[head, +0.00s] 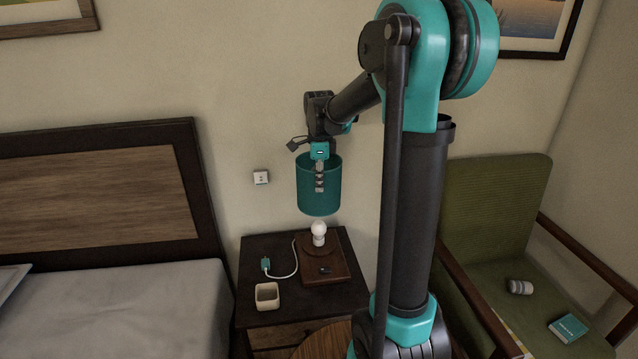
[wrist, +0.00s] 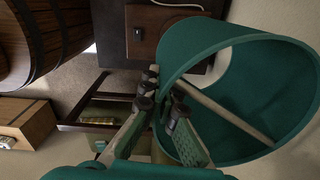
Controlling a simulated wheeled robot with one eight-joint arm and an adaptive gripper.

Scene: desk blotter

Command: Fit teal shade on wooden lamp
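The teal shade (head: 306,192) is an open cylinder, held roughly upright above the lamp. The wooden lamp has a square brown base (head: 345,266) and a bare white bulb (head: 319,229). A small gap shows between the shade's lower rim and the bulb in the head view. My gripper (head: 320,186) is shut on the shade's side wall. In the wrist view my gripper (wrist: 164,92) has one finger inside the shade (wrist: 262,75) and one outside. A pale bar crosses the shade's inside. Part of the lamp base (wrist: 150,18) shows there; the bulb is hidden.
The lamp stands on a dark nightstand (head: 252,248). A bed (head: 120,310) is at left, a green chair (head: 495,210) at right. The wall is close behind.

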